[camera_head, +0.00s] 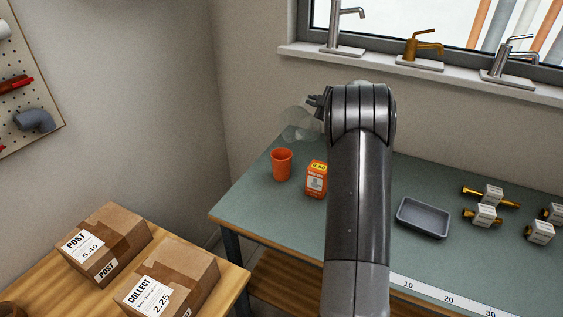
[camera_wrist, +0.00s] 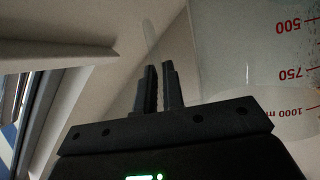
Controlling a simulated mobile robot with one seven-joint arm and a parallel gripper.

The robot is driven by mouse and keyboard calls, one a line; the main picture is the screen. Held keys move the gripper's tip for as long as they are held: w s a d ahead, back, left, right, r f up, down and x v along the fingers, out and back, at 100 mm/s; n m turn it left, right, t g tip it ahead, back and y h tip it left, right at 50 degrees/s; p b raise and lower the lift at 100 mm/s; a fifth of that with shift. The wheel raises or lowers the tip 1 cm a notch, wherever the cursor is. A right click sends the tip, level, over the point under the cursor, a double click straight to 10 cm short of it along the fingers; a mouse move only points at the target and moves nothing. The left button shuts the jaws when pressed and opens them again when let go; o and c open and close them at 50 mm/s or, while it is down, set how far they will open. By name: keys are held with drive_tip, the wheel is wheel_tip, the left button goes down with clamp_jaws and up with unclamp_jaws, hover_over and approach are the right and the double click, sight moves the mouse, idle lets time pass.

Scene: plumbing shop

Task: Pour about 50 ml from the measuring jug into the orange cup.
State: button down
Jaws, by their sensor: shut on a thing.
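The measuring jug (camera_head: 299,124) is clear and looks tilted, held in the air above and slightly right of the orange cup. Its side with red marks (camera_wrist: 293,73) fills the right of the wrist view. My gripper (camera_head: 318,99) is shut on the jug, partly hidden behind my arm in the head view. The orange cup (camera_head: 282,164) stands upright on the bench, apart from the jug. I cannot tell the liquid level or see any stream.
A small orange box (camera_head: 316,179) stands right of the cup. A grey tray (camera_head: 423,218) and several tagged brass fittings (camera_head: 485,214) lie farther right on the green bench (camera_head: 252,200). Cartons (camera_head: 105,245) sit on a wooden table at front left. Taps (camera_head: 419,48) line the windowsill.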

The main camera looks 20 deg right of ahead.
idle(0.8)
drive_tip(key=shift+w+d+f+m+g, duration=0.2)
drive_tip(key=shift+d+f+m, duration=0.1)
drive_tip(key=shift+f, duration=0.25)
drive_tip(key=shift+w+d+f+m+g, duration=0.2)
drive_tip(key=shift+d+f+m, duration=0.1)
drive_tip(key=shift+f, duration=0.2)
drive_tip(key=w+d+f+m+g+y+b, duration=0.1)
drive_tip(key=w+d+f+m+b, duration=0.1)
drive_tip(key=f, duration=0.3)
drive_tip(key=w+d+f+m+g+y+b, duration=0.1)
drive_tip(key=w+d+f+m+g+y, duration=0.1)
drive_tip(key=d+f+m, duration=0.2)
drive_tip(key=shift+w+f+b, duration=0.35)
drive_tip(key=shift+w+f, duration=0.05)
drive_tip(key=shift+f, duration=0.25)
drive_tip(key=shift+d, duration=0.15)
